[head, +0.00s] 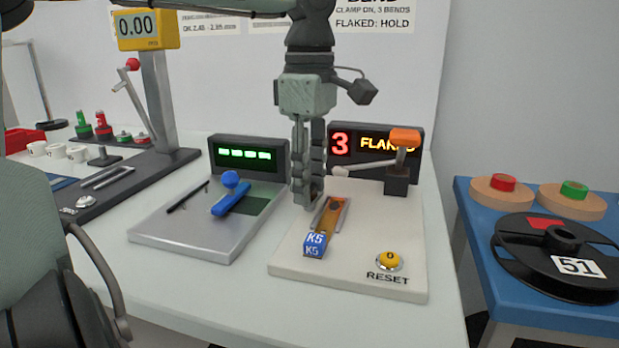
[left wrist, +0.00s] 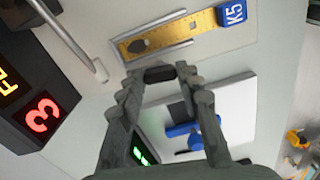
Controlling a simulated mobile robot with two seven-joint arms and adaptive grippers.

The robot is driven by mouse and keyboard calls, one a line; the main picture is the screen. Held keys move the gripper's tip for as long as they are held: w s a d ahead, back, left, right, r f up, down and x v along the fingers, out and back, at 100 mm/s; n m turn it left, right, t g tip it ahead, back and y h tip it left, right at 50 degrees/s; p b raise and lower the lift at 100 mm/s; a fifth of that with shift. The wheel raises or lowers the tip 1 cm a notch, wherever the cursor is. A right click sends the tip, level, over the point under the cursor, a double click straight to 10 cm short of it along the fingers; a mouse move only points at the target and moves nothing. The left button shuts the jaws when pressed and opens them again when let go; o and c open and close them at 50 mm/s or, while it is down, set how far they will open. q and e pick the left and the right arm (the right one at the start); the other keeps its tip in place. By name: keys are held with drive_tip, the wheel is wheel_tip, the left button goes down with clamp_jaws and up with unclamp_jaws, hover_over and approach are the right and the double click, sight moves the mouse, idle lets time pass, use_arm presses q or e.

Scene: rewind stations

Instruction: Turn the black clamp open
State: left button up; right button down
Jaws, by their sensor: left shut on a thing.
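My left gripper (head: 308,196) points down over the cream bend station (head: 345,270). In the left wrist view its two fingers (left wrist: 160,82) close on a small black piece, the black clamp (left wrist: 160,74), at the fingertips. In the head view the fingers hide the clamp. Just in front of the fingers lies a brass-coloured strip (head: 329,218) with a blue K5 tag (head: 315,244), between two metal rails. The strip also shows in the left wrist view (left wrist: 175,38). How far the clamp is turned cannot be told. My right gripper is not in view.
A display (head: 375,145) behind reads 3 and part of FLAKED. An orange-topped post (head: 404,139) with a pale-tipped rod stands near it. A yellow reset button (head: 389,261) is at front right. A grey station with a blue handle (head: 231,200) stands left; a black spool (head: 560,262) lies right.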

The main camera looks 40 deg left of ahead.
use_arm(q)
drive_tip(key=shift+n, duration=0.3)
drive_tip(key=o, duration=1.2)
drive_tip(key=shift+c, duration=0.2)
wheel_tip(320, 180, up, 12)
idle(0.4)
